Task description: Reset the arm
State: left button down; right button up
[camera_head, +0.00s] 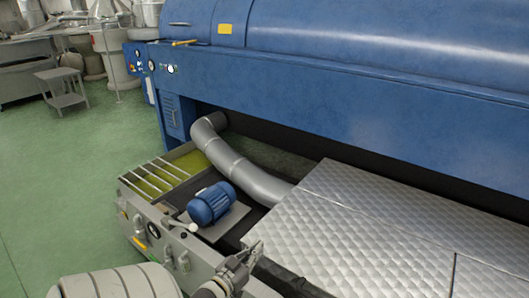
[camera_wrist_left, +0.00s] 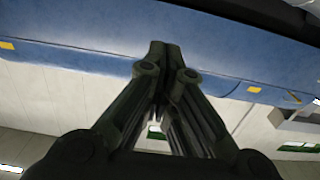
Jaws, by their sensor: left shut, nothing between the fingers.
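My left gripper (camera_head: 254,250) is at the bottom of the head view, in front of the quilted silver cover, and its arm comes in from the bottom left. In the left wrist view the same gripper (camera_wrist_left: 158,52) has its fingers together, with nothing between them. Behind the fingers there is the blue machine (camera_wrist_left: 95,55), seen at a tilt. My right gripper is in neither view.
The long blue machine (camera_head: 330,85) spans the back. A grey duct (camera_head: 245,175), a blue motor (camera_head: 211,203) and a slatted green-yellow trough (camera_head: 152,180) lie beside the quilted cover (camera_head: 345,240). Green floor (camera_head: 50,185) at left is clear up to a small table (camera_head: 62,85).

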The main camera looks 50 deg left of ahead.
pick_arm(q)
jog(key=shift+s+d+f, duration=0.2)
jog(key=shift+s, duration=0.6)
jog(key=s+d+f+g+h, duration=0.1)
jog(key=s+d+f+g, duration=0.25)
jog(key=f, duration=0.55)
jog(key=s+d+f+m+g, duration=0.1)
jog(key=s+d+f+g, duration=0.2)
jog(key=f, duration=0.5)
jog(key=s+d+f+g+h, duration=0.1)
jog(key=s+d+f, duration=0.35)
jog(key=f, duration=0.45)
jog(key=s+d+f+m+g+h+p, duration=0.1)
jog(key=s+d+f+g, duration=0.3)
jog(key=s, duration=0.6)
jog(key=s+d+f+m+g+h, duration=0.1)
jog(key=s+d+f+m+g, duration=0.2)
jog(key=s+d+f, duration=0.6)
jog(key=shift+s+d+f+g+p, duration=0.2)
jog(key=shift+s+d+g+p, duration=0.15)
jog(key=shift+s+d+g, duration=0.55)
jog(key=shift+a, duration=0.1)
